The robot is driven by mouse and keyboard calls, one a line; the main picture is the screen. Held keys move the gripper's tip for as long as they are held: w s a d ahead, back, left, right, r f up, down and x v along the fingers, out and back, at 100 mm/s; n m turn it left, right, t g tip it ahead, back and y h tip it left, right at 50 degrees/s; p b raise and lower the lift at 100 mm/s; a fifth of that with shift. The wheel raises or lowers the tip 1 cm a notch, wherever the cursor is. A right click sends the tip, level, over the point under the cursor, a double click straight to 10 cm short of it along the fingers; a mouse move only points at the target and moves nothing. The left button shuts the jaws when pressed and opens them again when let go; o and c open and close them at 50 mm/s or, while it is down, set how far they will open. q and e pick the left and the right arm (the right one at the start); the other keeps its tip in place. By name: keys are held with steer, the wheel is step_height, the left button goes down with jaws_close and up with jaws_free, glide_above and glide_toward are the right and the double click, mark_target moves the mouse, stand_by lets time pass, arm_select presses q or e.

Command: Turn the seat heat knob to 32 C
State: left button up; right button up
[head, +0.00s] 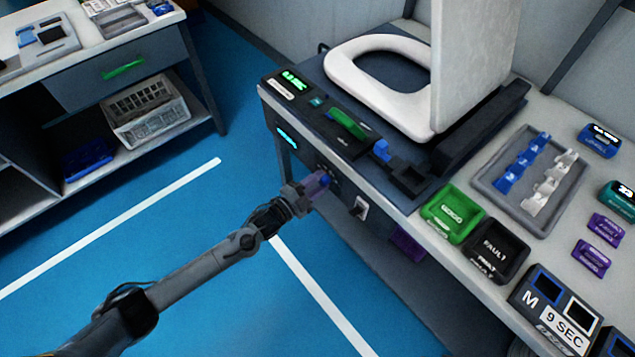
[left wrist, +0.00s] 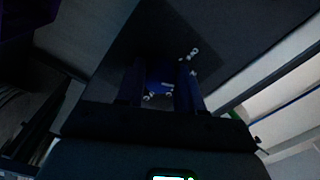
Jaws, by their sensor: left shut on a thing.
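The seat heat knob (head: 324,180) shows as a small blue-purple part on the dark front panel (head: 345,187) of the toilet test bench, mostly hidden by my gripper. My left gripper (head: 315,186) reaches the panel from the lower left and is shut on the knob. In the dark left wrist view, the two fingers stand on either side of a blue piece, the knob (left wrist: 160,88), with small white marks around it. The knob's setting cannot be read. A cyan display (head: 287,137) glows on the panel, too small to read. My right gripper is not in view.
A white toilet seat (head: 378,75) sits on the bench top. A white switch (head: 360,207) is right of the knob. A green tray (head: 453,215), a black FAULT tray (head: 493,250) and a grey parts tray (head: 490,180) lie to the right. The blue floor is clear.

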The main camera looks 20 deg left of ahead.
arm_select(q)
steer(key=o, duration=1)
steer(key=shift+o, duration=0.2)
steer(key=shift+s+a+p, duration=0.25)
steer(key=shift+s+p, duration=0.05)
steer(key=shift+s, duration=0.15)
steer(key=p+v, duration=0.3)
steer(key=v, duration=0.6)
steer(key=shift+s+a, duration=0.2)
steer(key=shift+s, duration=0.15)
steer(key=shift+s, duration=0.1)
